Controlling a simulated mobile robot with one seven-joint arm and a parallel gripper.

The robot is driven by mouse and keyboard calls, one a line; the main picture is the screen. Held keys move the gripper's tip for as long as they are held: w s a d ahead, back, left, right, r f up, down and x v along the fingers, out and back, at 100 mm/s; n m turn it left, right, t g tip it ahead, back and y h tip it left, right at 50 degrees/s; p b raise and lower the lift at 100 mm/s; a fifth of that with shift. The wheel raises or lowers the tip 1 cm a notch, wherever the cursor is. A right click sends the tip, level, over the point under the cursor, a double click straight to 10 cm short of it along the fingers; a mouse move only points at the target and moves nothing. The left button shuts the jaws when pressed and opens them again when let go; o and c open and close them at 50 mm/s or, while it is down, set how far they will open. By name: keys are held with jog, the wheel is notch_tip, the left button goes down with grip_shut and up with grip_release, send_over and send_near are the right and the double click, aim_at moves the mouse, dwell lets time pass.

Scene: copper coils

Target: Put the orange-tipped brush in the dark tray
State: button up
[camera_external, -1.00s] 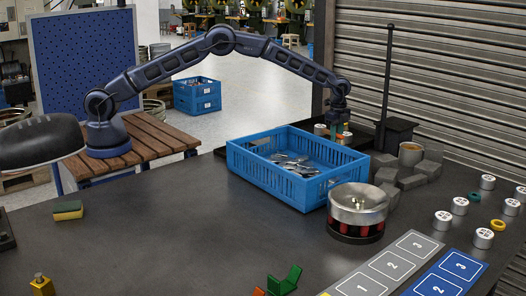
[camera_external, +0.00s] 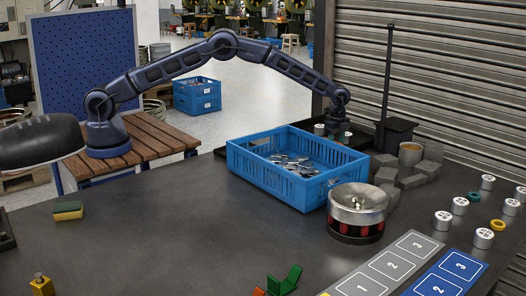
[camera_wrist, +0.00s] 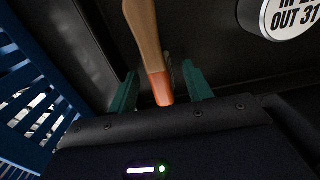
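In the wrist view, the brush's wooden handle (camera_wrist: 144,35) with its orange tip (camera_wrist: 161,88) reaches down between the two teal fingers of my gripper (camera_wrist: 160,92). Dark gaps show on both sides of the tip, so the gripper looks open around it. The brush's far end is out of view. In the external view, my gripper (camera_external: 339,130) points down behind the blue crate's far right corner, its fingertips largely hidden. A dark tray (camera_external: 220,152) appears to lie behind the crate, mostly hidden. A dark surface with a rim (camera_wrist: 88,50) shows beneath the brush; whether it is this tray is unclear.
The blue crate (camera_external: 262,178) with metal pieces stands close in front of my gripper. A white labelled cylinder (camera_wrist: 289,15) is near the brush. A metal bowl (camera_external: 357,203), grey blocks (camera_external: 388,175) and a dark post (camera_external: 388,80) stand to the right.

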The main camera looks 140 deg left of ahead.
notch_tip(320, 180, up, 12)
jog(key=shift+r, duration=0.15)
dwell(0.5)
